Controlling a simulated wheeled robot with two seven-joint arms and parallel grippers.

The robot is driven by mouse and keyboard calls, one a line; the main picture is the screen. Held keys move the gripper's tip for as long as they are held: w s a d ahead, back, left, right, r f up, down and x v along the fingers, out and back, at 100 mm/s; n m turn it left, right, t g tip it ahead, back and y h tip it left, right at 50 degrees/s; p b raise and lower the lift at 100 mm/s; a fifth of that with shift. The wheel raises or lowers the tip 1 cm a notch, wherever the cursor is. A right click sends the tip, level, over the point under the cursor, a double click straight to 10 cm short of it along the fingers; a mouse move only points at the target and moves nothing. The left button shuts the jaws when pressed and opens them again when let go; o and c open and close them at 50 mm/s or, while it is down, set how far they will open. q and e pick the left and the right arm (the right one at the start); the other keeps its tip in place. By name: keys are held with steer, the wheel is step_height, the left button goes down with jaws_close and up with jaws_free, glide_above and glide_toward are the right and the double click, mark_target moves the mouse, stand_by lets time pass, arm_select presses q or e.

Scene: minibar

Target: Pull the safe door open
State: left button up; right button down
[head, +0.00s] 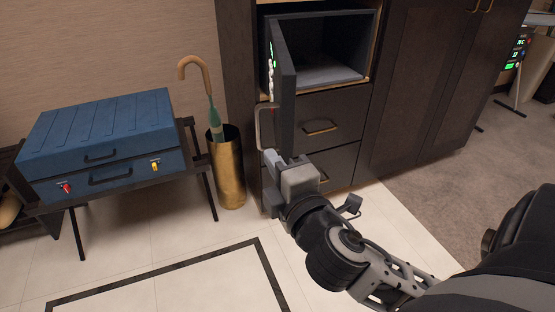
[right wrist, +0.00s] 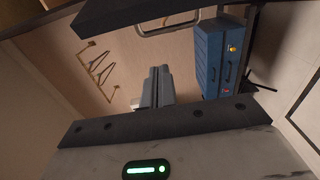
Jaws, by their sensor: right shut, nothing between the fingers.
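The safe (head: 330,72) sits in the dark cabinet, and its grey interior shows empty. Its door (head: 286,100) stands swung out toward me, seen nearly edge-on, hinge side hidden. A pale loop handle (head: 259,128) sticks out to the left of the door's lower part. My right gripper (head: 272,158) is just below the door's lower edge, shut and empty. In the right wrist view the shut fingers (right wrist: 155,85) are apart from the dark door slab (right wrist: 140,14) and the handle (right wrist: 168,31) above. My left gripper is not in view.
Cabinet drawers (head: 335,128) lie below the safe. A brass umbrella stand (head: 228,175) stands close to the left of the cabinet, with a blue suitcase (head: 100,130) on a rack (head: 202,170) farther left. The tiled floor (head: 170,250) in front is clear.

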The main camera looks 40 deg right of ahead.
mark_target(260, 138)
steer(key=w+d, duration=0.5)
steer(key=w, duration=0.1)
stand_by(0.4)
steer(key=shift+d, duration=0.1)
